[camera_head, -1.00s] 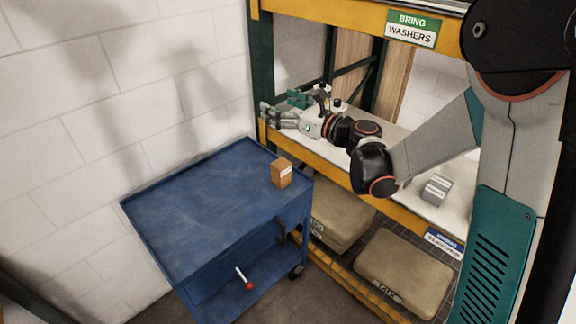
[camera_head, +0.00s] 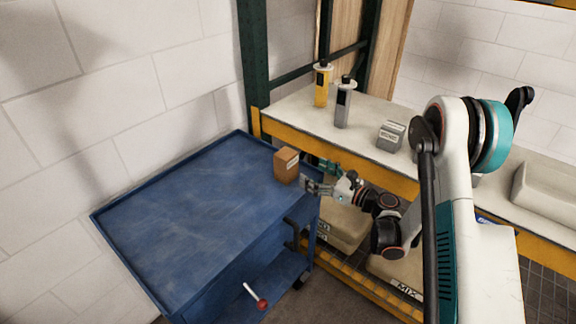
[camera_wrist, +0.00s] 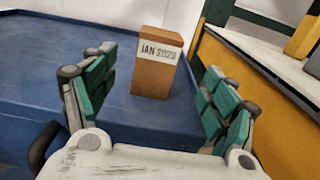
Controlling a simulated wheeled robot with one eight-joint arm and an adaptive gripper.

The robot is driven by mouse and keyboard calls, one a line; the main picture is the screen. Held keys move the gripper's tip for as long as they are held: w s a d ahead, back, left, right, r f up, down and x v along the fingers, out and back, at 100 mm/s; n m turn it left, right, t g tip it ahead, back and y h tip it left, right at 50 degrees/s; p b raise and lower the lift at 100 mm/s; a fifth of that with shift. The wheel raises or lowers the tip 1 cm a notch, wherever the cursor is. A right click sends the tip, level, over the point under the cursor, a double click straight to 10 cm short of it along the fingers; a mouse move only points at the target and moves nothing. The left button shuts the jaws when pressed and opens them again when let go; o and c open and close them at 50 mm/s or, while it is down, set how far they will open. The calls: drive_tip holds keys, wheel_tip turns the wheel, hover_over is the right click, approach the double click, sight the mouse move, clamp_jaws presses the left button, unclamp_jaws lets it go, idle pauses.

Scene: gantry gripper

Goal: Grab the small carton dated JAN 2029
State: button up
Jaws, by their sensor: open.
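The small brown carton (camera_head: 286,165) stands upright near the right edge of the blue cart's top (camera_head: 190,210). In the wrist view the carton (camera_wrist: 155,75) carries a white label reading JAN 2029 and stands ahead, between the lines of my two fingers. My gripper (camera_head: 312,174) is at the cart's right edge, just right of the carton. In the wrist view my gripper (camera_wrist: 152,95) is open, with green-padded fingers spread and nothing held.
The rest of the cart top is bare.

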sight(293, 163)
drive_tip(key=b+x, duration=0.1)
drive_tip(key=x, duration=0.5)
drive_tip(key=b+x, duration=0.2)
drive_tip(key=x, duration=0.3)
drive_tip(key=shift+a, duration=0.1)
drive_tip(key=shift+w+a+r, duration=0.1)
drive_tip(key=shift+w+a, duration=0.2)
drive_tip(key=shift+a, duration=0.05)
drive_tip(key=c, duration=1.4)
